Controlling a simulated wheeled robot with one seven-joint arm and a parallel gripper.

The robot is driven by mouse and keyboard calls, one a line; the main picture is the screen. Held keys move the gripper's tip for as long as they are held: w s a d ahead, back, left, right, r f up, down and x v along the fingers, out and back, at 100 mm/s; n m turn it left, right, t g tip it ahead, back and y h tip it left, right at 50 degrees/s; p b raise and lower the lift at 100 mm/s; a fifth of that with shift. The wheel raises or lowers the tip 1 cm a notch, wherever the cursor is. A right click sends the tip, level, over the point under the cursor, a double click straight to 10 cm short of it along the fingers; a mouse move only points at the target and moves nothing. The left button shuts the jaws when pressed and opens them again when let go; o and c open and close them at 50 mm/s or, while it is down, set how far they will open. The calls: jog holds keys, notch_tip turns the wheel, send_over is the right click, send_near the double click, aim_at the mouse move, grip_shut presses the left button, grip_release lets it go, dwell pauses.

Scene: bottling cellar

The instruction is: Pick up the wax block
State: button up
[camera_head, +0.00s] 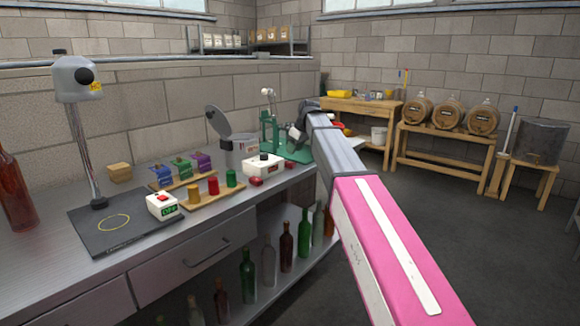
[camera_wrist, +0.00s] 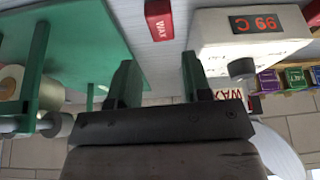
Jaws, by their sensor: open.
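A red wax block (camera_wrist: 158,20), marked WAX, lies on the grey bench top in the wrist view, beyond my gripper's fingertips. It also shows as a small red block (camera_head: 290,164) at the right end of the bench in the head view. My gripper (camera_wrist: 159,63) is open, with nothing between its two dark fingers, and the block is apart from them. In the head view my arm's end hides most of the gripper. A second red block (camera_head: 257,181) lies in front of the white heater box (camera_head: 264,166); its label is unreadable.
The white box (camera_wrist: 250,38) reading 99 C stands right of the block in the wrist view. A green bench machine (camera_wrist: 75,45) stands to its left. A lidded grey pot (camera_head: 238,150) is behind the box. Bottles (camera_head: 286,247) stand on the shelf below.

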aim_at(286, 167)
jog(key=shift+x, duration=3.5)
jog(key=shift+s, duration=0.1)
jog(key=c, duration=0.7)
